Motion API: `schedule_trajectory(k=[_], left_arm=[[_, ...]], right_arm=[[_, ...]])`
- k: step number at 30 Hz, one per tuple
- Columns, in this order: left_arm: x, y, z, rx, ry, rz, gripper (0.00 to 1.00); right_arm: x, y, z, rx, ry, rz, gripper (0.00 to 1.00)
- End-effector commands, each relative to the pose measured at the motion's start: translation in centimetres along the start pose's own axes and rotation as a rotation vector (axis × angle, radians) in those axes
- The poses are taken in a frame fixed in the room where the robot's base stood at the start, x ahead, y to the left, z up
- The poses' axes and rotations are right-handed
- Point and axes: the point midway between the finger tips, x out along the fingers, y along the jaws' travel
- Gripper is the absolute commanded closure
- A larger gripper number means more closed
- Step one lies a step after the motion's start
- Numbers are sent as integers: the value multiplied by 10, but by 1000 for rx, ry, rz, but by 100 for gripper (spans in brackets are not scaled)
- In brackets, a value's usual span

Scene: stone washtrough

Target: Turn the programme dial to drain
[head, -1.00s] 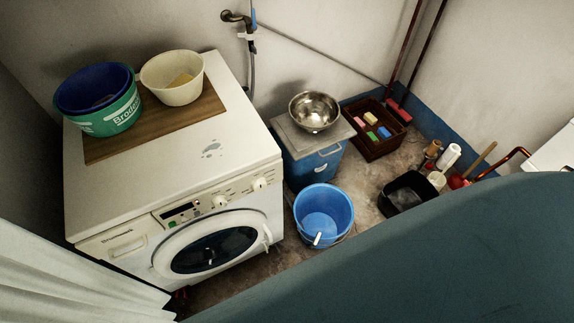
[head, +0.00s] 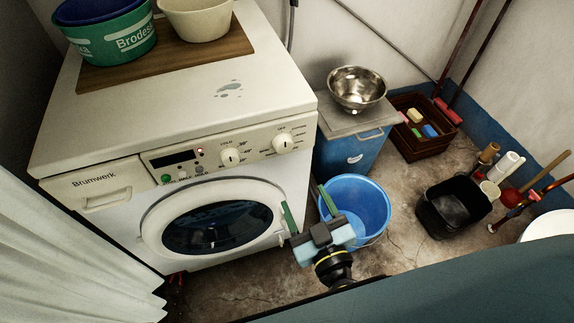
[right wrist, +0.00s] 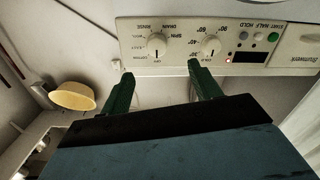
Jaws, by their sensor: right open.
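The programme dial (head: 283,142) is the right-hand white knob on the washing machine's panel. In the right wrist view the programme dial (right wrist: 157,44) has RINSE, DRAIN, SPIN and OFF printed around it. Its pointer looks roughly vertical, with OFF below; the exact setting is hard to read. My right gripper (head: 303,196) is open and empty, below the dial and in front of the machine's right front edge. In the right wrist view its green fingers (right wrist: 160,69) are spread just below the dial, apart from it. My left gripper is out of view.
The temperature dial (head: 229,157) sits beside the programme dial. The round door (head: 152,222) is shut below. A blue bucket (head: 372,199) stands on the floor behind my right gripper. A blue box (head: 350,158) bears a steel bowl (head: 357,88). A white curtain (head: 80,260) hangs at left.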

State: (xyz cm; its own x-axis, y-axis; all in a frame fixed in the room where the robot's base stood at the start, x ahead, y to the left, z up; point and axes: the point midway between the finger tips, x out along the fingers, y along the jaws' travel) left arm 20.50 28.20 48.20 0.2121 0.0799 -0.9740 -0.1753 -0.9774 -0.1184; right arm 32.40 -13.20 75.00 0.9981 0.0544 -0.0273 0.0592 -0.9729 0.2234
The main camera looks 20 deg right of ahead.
Motion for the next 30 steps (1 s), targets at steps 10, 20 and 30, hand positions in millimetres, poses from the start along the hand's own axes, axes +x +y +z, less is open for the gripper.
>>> schedule_trajectory(k=[10, 20, 30], left_arm=[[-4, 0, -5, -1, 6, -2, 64], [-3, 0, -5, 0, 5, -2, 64], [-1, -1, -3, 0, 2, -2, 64]], right_arm=[[32, 7, -12, 3, 26, 31, 37], [101, 8, -13, 4, 25, 28, 37], [133, 9, -13, 1, 22, 26, 37]])
